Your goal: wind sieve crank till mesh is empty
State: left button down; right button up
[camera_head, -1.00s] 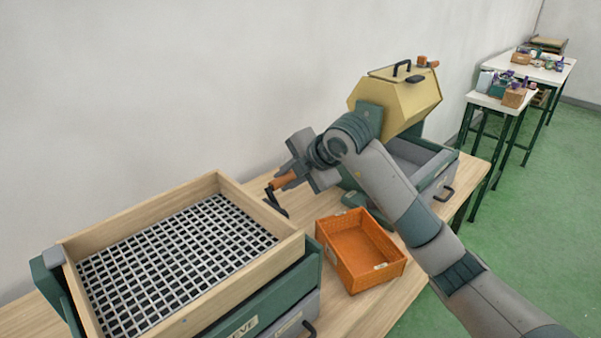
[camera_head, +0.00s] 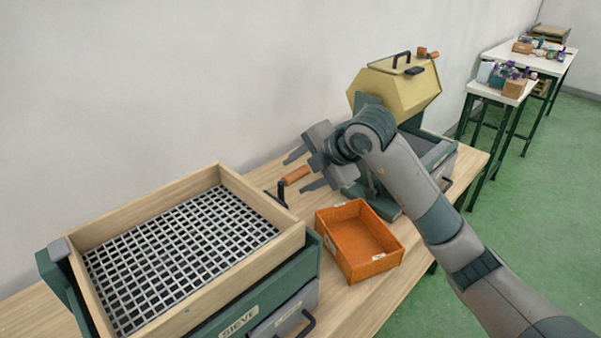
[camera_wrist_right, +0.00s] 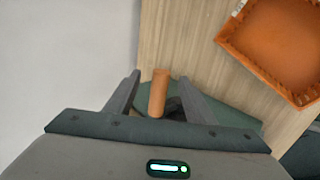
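The sieve (camera_head: 290,235) stands at the lower left in the head view, a wooden frame on a green base. Its mesh (camera_head: 180,250) looks bare, with no lumps visible on it. The crank handle (camera_head: 297,174), an orange-brown grip on a dark arm, sticks up beyond the sieve's far right corner. My right gripper (camera_head: 296,175) is open, with its fingers on either side of the handle. In the right wrist view the handle (camera_wrist_right: 158,95) stands between the spread fingers (camera_wrist_right: 159,76), with gaps on both sides. My left gripper is out of view.
An orange crate (camera_head: 360,240), empty inside, sits on the table right of the sieve. A yellow drum machine (camera_head: 395,90) stands behind my right arm. A grey drawer (camera_head: 290,315) is in the sieve's front. White side tables (camera_head: 530,52) stand farther back.

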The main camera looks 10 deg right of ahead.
dwell(0.4)
jog(key=shift+r, duration=0.1)
jog(key=shift+p+v, duration=1.1)
jog(key=shift+v, duration=0.85)
jog(key=p+v, duration=0.2)
jog(key=v, duration=0.2)
